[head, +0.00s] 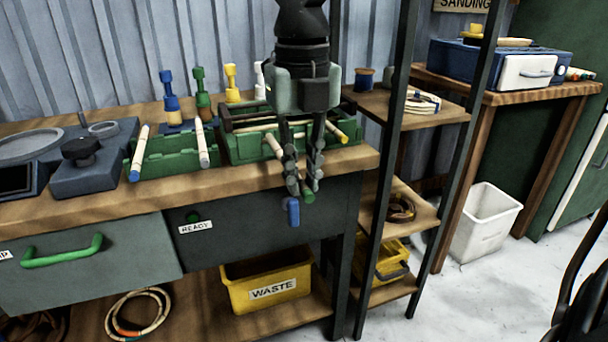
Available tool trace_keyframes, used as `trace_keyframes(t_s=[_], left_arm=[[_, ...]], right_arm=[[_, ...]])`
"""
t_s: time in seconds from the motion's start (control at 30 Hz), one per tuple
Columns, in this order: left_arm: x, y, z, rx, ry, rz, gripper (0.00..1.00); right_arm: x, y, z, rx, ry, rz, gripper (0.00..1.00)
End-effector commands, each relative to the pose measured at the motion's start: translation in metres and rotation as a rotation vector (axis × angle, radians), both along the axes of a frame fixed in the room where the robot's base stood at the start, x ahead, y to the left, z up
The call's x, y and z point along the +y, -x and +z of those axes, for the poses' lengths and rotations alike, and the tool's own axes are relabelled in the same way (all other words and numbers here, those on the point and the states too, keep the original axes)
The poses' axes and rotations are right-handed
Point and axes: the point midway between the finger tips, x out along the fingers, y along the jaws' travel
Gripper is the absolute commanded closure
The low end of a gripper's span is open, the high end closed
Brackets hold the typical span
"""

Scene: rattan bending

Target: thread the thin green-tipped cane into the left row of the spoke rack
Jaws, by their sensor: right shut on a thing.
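My right gripper (305,187) reaches down in front of the workbench's front edge, shut on a pale cane with a green tip (308,196). The green end shows at the fingertips. A pale cane length (274,146) slants up behind the fingers toward the green crate; the fingers hide the middle, so I cannot fully trace it. I cannot surely tell which thing is the spoke rack. A row of blue (169,91), green (202,88) and yellow (232,82) upright pieces stands at the back of the bench. My left gripper is not in view.
Green crates (174,157) on the bench hold or support other canes, one blue-tipped (139,152) and one yellow-tipped (336,131). A blue piece (292,211) hangs just below the gripper. A dark-posted shelf (383,180) stands close on the right. A yellow waste bin (268,286) is below.

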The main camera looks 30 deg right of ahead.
Motion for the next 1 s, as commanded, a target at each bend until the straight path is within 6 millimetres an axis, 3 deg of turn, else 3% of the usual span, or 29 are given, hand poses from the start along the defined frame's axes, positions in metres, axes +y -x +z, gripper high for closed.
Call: trace_keyframes(t_s=[0.27, 1.0], left_arm=[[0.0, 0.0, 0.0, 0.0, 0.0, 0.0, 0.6], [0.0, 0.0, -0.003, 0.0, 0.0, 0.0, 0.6]], right_arm=[[-0.001, -0.003, 0.0, 0.0, 0.0, 0.0, 1.0], [-0.009, -0.037, 0.0, 0.001, 0.0, 0.0, 1.0]])
